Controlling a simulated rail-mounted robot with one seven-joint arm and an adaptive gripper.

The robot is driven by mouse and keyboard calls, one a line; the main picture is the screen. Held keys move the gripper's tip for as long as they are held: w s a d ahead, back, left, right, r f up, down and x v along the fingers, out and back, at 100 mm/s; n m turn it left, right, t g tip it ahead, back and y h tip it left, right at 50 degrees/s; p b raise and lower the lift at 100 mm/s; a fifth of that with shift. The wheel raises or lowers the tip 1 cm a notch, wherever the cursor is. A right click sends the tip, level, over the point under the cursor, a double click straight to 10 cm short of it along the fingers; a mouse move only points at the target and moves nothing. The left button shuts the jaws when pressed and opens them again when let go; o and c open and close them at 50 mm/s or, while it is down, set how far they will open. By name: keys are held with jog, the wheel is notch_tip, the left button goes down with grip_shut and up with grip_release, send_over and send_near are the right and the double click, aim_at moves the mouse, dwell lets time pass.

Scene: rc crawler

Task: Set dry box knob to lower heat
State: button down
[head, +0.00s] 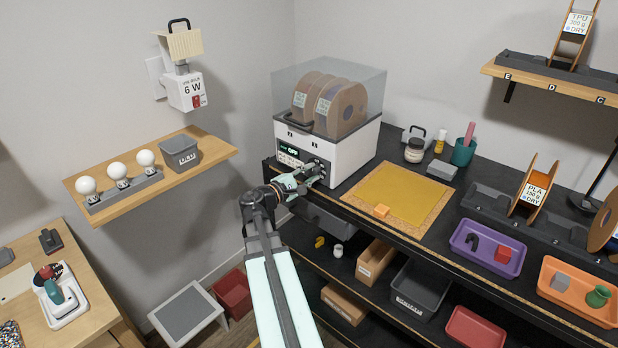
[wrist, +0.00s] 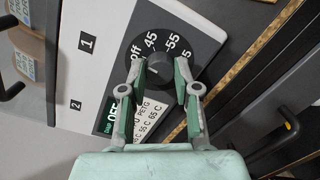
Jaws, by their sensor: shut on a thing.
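The dry box (head: 333,152) is a white box with a clear lid, standing at the back left of the black workbench. Its small display (head: 293,151) appears to read OFF, also in the wrist view (wrist: 117,113). My gripper (head: 314,171) is at the box's front. In the wrist view my gripper (wrist: 161,72) has its two fingers on either side of the black dry box knob (wrist: 160,58), shut on it. The dial (wrist: 190,35) around it shows Off, 45, 55 and a partly cut-off number. The fingers hide part of the knob, and its exact setting is unclear.
Bins fill the shelf below the bench. A wooden wall shelf (head: 215,150) is at left.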

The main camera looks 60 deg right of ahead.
jog(key=m+b, duration=0.2)
jog(key=b, duration=0.2)
jog(key=m+b, duration=0.2)
jog(key=b, duration=0.1)
jog(key=shift+f+m+b, duration=0.3)
jog(key=shift+f+b, duration=0.05)
jog(key=m+b, duration=0.2)
jog(key=b, duration=0.1)
jog(key=shift+r, duration=0.15)
jog(key=shift+r+m+b, duration=0.1)
jog(key=shift+m+b, duration=0.5)
jog(key=shift+b, duration=0.05)
jog(key=shift+r, duration=0.1)
jog(key=c, duration=0.8)
grip_release()
jog(key=shift+a, duration=0.1)
jog(key=v, duration=1.1)
jog(key=shift+a+r, duration=0.3)
jog(key=shift+a, duration=0.1)
